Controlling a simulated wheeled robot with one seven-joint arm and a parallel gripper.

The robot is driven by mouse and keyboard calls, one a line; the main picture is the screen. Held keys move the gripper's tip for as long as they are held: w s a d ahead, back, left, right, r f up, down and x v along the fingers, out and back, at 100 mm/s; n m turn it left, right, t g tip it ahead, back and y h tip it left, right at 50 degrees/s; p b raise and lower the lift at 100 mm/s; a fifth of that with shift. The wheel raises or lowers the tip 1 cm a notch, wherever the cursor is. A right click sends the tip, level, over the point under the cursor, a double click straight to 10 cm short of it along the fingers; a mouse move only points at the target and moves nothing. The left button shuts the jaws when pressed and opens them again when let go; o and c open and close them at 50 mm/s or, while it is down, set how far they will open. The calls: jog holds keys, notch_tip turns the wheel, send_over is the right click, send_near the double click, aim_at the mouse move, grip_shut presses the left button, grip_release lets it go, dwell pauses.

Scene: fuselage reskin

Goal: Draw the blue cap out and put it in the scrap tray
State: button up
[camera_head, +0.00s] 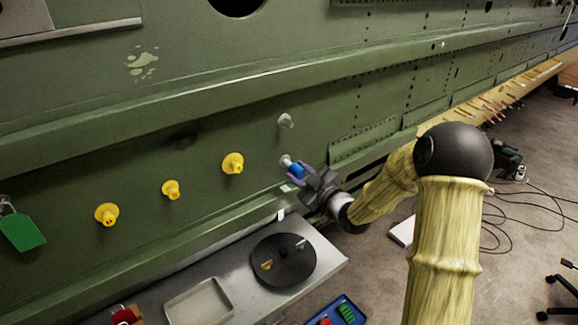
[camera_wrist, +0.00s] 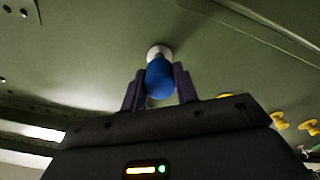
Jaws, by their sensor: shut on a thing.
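The blue cap (camera_head: 297,171) is at the fuselage wall, at the end of a pale round fitting (camera_head: 285,161). In the wrist view the blue cap (camera_wrist: 160,80) sits between my two fingers, with the pale fitting (camera_wrist: 158,51) just beyond it against the green skin. My gripper (camera_head: 302,174) is shut on the cap; it also shows in the wrist view (camera_wrist: 160,90). I cannot tell whether the cap is still seated on the fitting. An empty pale tray (camera_head: 181,311) lies on the grey bench at the bottom; no label shows on it.
Yellow caps (camera_head: 233,163) line the green wall to the left, and a grey knob (camera_head: 285,121) sits above. A black turntable (camera_head: 285,273) with small parts is on the bench. A blue tray (camera_head: 351,308) holds coloured items. A green tag (camera_head: 22,231) hangs at left.

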jog(key=shift+b+v, duration=0.4)
jog(key=shift+v, duration=1.05)
